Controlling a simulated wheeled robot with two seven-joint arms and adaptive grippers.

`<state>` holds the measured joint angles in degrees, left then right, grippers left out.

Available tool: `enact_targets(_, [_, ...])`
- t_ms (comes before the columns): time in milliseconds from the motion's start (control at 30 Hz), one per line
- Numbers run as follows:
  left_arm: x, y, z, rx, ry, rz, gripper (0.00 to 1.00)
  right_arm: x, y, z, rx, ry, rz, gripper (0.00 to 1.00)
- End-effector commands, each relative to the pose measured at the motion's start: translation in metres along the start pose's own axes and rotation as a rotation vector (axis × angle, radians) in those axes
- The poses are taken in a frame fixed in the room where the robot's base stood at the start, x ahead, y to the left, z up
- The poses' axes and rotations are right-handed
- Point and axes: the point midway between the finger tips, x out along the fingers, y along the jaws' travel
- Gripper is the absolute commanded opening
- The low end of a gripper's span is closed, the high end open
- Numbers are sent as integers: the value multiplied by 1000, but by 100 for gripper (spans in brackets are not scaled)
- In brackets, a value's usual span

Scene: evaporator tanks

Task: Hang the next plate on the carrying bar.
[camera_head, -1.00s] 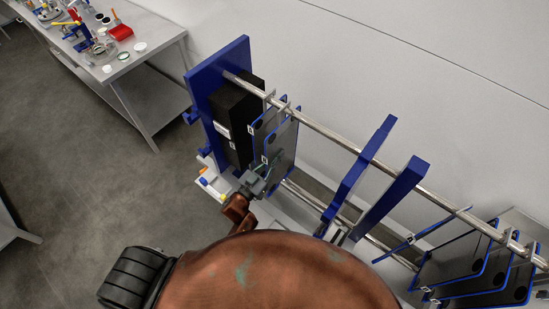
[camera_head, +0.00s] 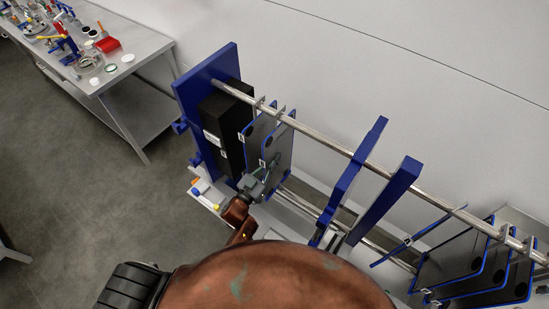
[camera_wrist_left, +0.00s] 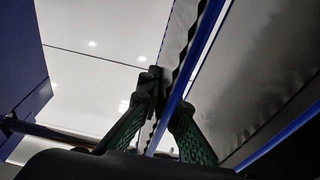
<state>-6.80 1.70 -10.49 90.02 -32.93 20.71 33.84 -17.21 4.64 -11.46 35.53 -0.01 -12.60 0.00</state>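The carrying bar (camera_head: 325,140) is a chrome rod running from the blue end plate (camera_head: 207,75) at the left down to the lower right. Grey plates with blue edges (camera_head: 284,145) hang from it by hooks beside the black block. More plates (camera_head: 450,258) are at the right end, one of them tilted. My left gripper (camera_head: 270,170) is at the lower part of the left plates. In the left wrist view its fingers (camera_wrist_left: 168,105) stand on both sides of a plate's blue edge (camera_wrist_left: 178,95) and appear closed on it. My right gripper does not show.
A black block (camera_head: 228,125) stands against the end plate. Two blue uprights (camera_head: 357,170) cross the bar mid-span, leaving open bar on either side. A lower rail (camera_head: 303,205) runs beneath. A bench with lab items (camera_head: 120,85) is at the upper left, and a wall is behind.

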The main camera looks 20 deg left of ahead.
Motion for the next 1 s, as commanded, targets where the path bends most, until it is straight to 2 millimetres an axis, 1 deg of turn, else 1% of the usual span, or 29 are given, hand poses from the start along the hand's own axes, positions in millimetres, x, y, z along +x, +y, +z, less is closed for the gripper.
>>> enact_targets(167, [1, 0, -2, 1, 4, 1, 0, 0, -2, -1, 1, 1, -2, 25])
enact_targets(200, [1, 0, -2, 1, 4, 1, 4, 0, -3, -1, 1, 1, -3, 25])
enact_targets(500, [0, 0, -1, 0, 1, 1, 25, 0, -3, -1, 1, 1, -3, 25])
enact_targets(700, [-1, 0, 1, 0, -3, -1, 25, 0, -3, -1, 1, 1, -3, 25])
enact_targets(833, [-4, 0, 2, 0, -4, -1, 25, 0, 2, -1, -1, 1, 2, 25])
enact_targets(933, [-15, -1, 2, 0, -5, -1, 25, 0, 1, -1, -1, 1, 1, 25])
enact_targets(1000, [-27, -1, 2, 0, -5, -2, 25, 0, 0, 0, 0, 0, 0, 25])
